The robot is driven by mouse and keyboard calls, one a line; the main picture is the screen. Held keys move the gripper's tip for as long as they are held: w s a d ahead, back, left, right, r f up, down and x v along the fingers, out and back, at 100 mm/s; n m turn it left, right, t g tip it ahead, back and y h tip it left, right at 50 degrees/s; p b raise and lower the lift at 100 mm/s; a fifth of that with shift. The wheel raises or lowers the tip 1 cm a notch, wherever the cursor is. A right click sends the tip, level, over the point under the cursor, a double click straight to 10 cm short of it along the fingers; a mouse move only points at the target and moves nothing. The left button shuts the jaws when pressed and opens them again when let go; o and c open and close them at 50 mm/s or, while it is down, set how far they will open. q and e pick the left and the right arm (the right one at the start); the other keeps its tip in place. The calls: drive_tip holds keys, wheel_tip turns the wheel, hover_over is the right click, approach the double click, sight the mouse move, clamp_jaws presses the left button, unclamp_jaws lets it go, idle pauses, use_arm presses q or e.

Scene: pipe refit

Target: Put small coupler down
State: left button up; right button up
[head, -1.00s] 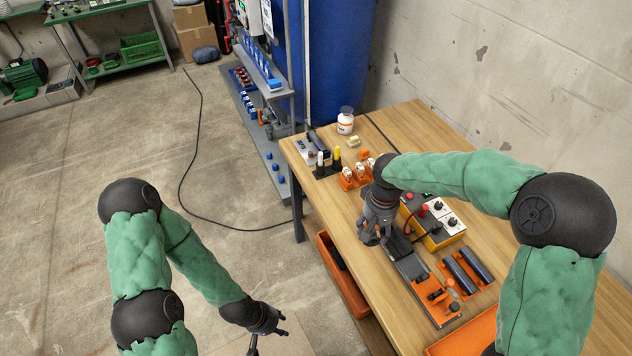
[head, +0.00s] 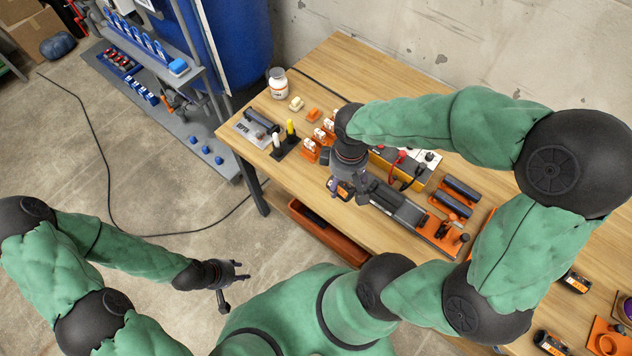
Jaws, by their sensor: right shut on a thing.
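My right gripper (head: 345,187) is over the left front edge of the wooden bench, pointing down beside the end of a long grey and orange tool bed. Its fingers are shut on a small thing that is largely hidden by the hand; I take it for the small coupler. A dark piece with orange marks shows at the fingertips, and I cannot tell whether it belongs to the held thing. I also cannot tell whether the held thing touches the bench. My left gripper (head: 238,279) is open and empty over the floor, left of the bench.
The tool bed (head: 405,210) lies right of my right gripper. Dark pipes (head: 462,189) in orange holders lie beyond it. An orange bin (head: 320,232) is below the bench edge.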

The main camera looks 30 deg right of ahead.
sight(352, 189)
drive_tip(key=s, duration=0.3)
drive_tip(key=shift+d+n, duration=0.15)
drive_tip(key=shift+n, duration=0.15)
drive_tip(key=shift+w+f, duration=0.15)
drive_tip(key=w+f+b, duration=0.1)
drive_tip(key=w+f, duration=0.2)
drive_tip(key=w, duration=0.1)
drive_tip(key=w+a+f+b, duration=0.1)
drive_tip(key=w+f+b, duration=0.1)
drive_tip(key=w+f, duration=0.1)
drive_tip(key=w+f+b, duration=0.1)
drive_tip(key=w+f, duration=0.2)
drive_tip(key=w, duration=0.2)
drive_tip(key=shift+w+a, duration=0.3)
drive_tip(key=shift+w+f+b, duration=0.15)
drive_tip(key=shift+f+b, duration=0.05)
drive_tip(key=shift+b, duration=0.2)
drive_tip(key=shift+w+f+b, duration=0.2)
drive_tip(key=shift+f+b, duration=0.6)
drive_tip(key=shift+f, duration=0.85)
